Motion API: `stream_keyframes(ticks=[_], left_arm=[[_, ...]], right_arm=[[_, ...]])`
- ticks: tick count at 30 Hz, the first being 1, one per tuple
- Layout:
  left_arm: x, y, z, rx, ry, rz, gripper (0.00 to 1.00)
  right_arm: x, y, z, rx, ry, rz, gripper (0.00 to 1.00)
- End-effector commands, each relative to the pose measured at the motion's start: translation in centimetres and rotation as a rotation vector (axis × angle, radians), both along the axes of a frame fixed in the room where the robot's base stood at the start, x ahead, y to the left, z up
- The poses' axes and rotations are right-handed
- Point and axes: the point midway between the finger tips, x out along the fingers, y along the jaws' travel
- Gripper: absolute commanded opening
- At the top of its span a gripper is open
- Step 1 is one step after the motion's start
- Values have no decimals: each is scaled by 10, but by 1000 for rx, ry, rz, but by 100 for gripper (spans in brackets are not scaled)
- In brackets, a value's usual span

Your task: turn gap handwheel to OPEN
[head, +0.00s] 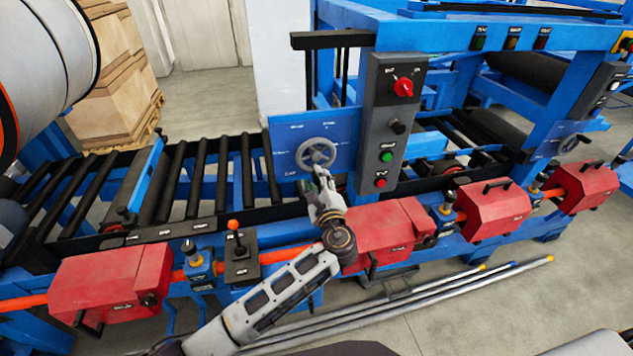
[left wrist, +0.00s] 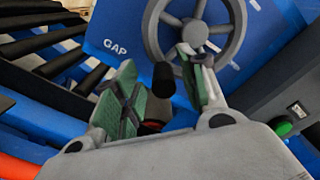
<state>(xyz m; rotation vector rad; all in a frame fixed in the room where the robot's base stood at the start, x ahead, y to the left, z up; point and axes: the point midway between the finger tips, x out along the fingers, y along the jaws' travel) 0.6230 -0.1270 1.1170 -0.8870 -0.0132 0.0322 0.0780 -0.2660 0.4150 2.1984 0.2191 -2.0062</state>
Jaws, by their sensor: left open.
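The grey gap handwheel (head: 316,153) is mounted on a blue panel (head: 345,132) left of the dark control box. In the left wrist view the wheel (left wrist: 194,32) fills the top, with the word GAP on the panel to its left. A black knob (left wrist: 163,80) shows between the green-padded fingers of my left gripper (left wrist: 160,78). The fingers are open and apart from each other; I cannot tell whether either touches the knob. In the head view my left gripper (head: 319,180) is just below the wheel, at its lower rim. My right gripper is not in view.
A control box (head: 391,120) with a red switch and buttons stands close right of the wheel. Red housings (head: 382,232) and a small lever with an orange knob (head: 233,226) line the front rail. Black rollers (head: 205,165) lie to the left.

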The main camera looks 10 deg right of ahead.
Motion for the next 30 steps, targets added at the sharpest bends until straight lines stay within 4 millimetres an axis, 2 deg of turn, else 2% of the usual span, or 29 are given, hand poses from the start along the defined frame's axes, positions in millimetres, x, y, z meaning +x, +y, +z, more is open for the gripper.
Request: stream_keyframes(ticks=[5,11,17,30], left_arm=[[-2,-1,1,-1,-2,-1,42],[-13,-1,0,-2,0,-1,42],[-36,-1,0,-2,0,-1,42],[-98,-4,0,-1,1,-2,42]], right_arm=[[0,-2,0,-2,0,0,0],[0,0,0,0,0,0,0],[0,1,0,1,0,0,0],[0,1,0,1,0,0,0]])
